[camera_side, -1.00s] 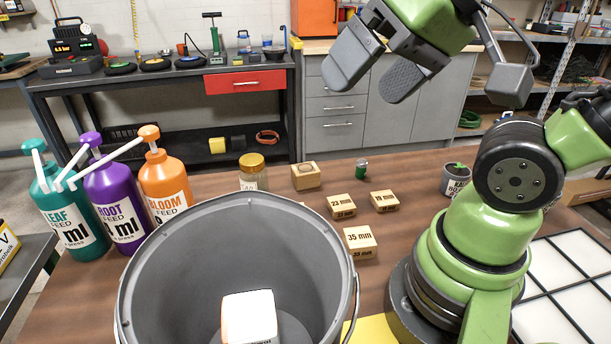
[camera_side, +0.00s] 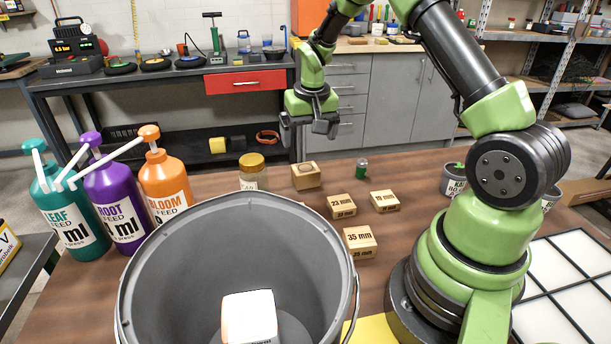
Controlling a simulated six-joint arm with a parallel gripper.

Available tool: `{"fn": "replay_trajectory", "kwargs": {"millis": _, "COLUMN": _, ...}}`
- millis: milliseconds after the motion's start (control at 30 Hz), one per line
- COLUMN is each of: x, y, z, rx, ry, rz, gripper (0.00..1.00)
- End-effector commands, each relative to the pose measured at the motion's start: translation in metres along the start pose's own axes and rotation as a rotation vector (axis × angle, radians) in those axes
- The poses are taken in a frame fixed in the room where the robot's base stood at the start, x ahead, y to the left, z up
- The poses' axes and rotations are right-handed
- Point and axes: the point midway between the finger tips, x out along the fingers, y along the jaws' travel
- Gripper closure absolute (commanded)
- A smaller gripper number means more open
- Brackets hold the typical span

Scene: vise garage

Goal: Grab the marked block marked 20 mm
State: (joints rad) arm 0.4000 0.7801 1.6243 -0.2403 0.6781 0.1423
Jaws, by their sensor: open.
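Several small wooden blocks lie on the brown table. One reads 35 mm (camera_side: 360,241) and one reads 23 mm (camera_side: 342,206). The label on a small block to the right (camera_side: 384,201) is too small to read surely. A further wooden block (camera_side: 305,175) behind them has a round mark on top and no number I can read. I cannot make out a 20 mm label on any block. My gripper (camera_side: 308,130) is open and empty, pointing down, apart from the blocks and, in the picture, above the round-marked block.
A large grey bucket (camera_side: 170,262) with a white object inside fills the front. Teal (camera_side: 67,215), purple (camera_side: 120,200) and orange (camera_side: 165,185) pump bottles stand at left. A yellow-lidded jar (camera_side: 252,172), a small green can (camera_side: 361,168) and labelled pots (camera_side: 455,180) stand around the blocks.

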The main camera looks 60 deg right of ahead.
Motion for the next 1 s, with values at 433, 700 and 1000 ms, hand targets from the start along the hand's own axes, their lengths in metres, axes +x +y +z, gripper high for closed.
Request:
{"fn": "replay_trajectory", "kwargs": {"millis": 433, "x": 0.056, "y": 0.003, "z": 0.0, "rx": 0.003, "ry": -0.009, "rz": 0.006, "gripper": 0.06}}
{"fn": "replay_trajectory", "kwargs": {"millis": 700, "x": 0.092, "y": -0.001, "z": 0.0, "rx": 0.003, "ry": -0.011, "rz": 0.006, "gripper": 0.06}}
{"fn": "replay_trajectory", "kwargs": {"millis": 1000, "x": 0.107, "y": -0.001, "z": -0.001, "rx": 0.004, "ry": -0.008, "rz": 0.004, "gripper": 0.06}}
